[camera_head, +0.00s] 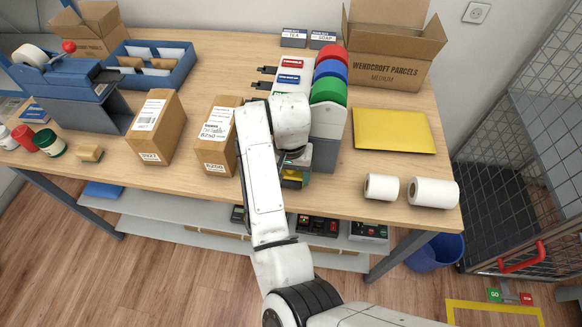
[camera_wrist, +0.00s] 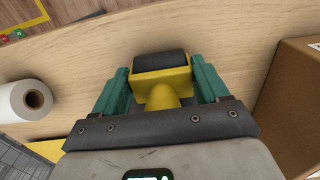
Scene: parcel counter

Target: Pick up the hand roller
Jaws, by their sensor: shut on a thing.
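The hand roller (camera_wrist: 160,76) has a yellow body and a dark cylinder. In the wrist view it sits between the two green fingers of my gripper (camera_wrist: 160,88), which are shut on it. In the head view my gripper (camera_head: 293,172) is at the table's front edge, in front of the grey dispenser, and mostly hidden by my arm. A bit of yellow from the roller (camera_head: 291,183) shows below it there. I cannot tell whether the roller touches the table.
Two cartons (camera_head: 156,126) (camera_head: 215,135) stand left of my arm. White paper rolls (camera_head: 432,192) and a yellow envelope (camera_head: 393,131) lie to the right. A dispenser with coloured tape rolls (camera_head: 329,91) stands behind my gripper. A blue bin (camera_head: 436,252) is below the right edge.

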